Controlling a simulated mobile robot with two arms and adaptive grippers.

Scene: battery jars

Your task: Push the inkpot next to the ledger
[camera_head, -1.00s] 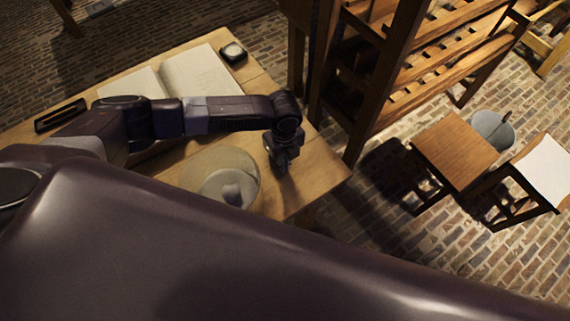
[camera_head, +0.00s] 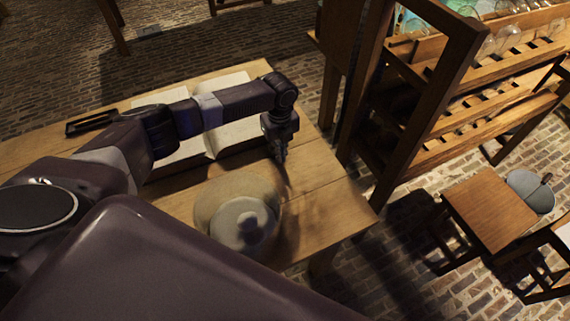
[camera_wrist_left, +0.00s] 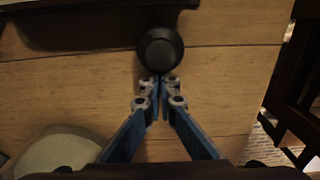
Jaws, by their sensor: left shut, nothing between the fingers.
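The ledger (camera_head: 229,136) lies open with pale pages on the wooden table, partly behind my left arm. A dark edge at the top of the left wrist view (camera_wrist_left: 100,8) appears to be its near side. A small dark round pot, which I take as the inkpot (camera_wrist_left: 160,48), stands a short way from that edge. My left gripper (camera_head: 281,157) is low over the table near the ledger's near right corner. Its fingers are shut and empty, with the tips (camera_wrist_left: 161,77) at the pot's near side. The gripper hides the pot in the head view. My right gripper is not in view.
A pale round domed object (camera_head: 240,213) stands on the table (camera_head: 325,195) nearer me, left of the gripper. A dark tray (camera_head: 92,123) lies at the far left. A wooden rack (camera_head: 420,120) rises beyond the table's right edge. Bare tabletop lies right of the gripper.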

